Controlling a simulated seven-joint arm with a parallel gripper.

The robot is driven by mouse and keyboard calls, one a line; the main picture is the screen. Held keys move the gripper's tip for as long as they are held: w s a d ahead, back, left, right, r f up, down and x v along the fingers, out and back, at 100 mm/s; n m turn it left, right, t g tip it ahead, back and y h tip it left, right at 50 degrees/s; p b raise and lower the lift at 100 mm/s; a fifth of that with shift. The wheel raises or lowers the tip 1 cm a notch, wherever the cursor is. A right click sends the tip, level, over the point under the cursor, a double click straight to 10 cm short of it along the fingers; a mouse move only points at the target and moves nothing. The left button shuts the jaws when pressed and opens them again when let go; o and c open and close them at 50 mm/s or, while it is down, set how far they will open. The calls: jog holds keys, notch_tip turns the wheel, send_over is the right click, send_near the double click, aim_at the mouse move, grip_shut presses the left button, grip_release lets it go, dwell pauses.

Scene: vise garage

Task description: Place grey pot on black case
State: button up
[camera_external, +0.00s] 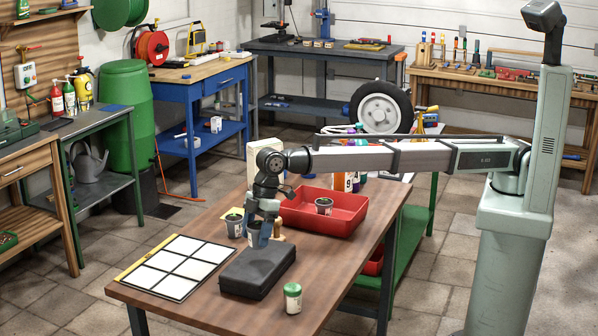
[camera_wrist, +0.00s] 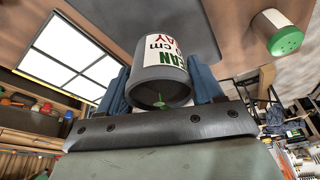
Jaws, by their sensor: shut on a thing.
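The grey pot (camera_wrist: 160,88) with a white label is held between my gripper's blue fingers (camera_wrist: 163,86) in the wrist view. In the external view the pot (camera_external: 254,236) shows partly behind the fingers of my gripper (camera_external: 261,234). The black case (camera_external: 257,272) lies flat on the table, just below and in front of the held pot. The pot is at or over the case's back part; I cannot tell whether it touches. In the wrist view the dark case top (camera_wrist: 190,38) shows behind the pot.
A second pot (camera_external: 234,227) stands left of my gripper. A red tray (camera_external: 350,217) behind holds another pot (camera_external: 323,206). A white panel grid (camera_external: 178,268) lies left of the case. A green-lidded jar (camera_external: 292,299) stands in front right.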

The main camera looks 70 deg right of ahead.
aim_at(256, 245)
jog(key=shift+f, duration=1.95)
jog(key=shift+f, duration=0.1)
jog(key=o, duration=1.1)
jog(key=v, duration=1.2)
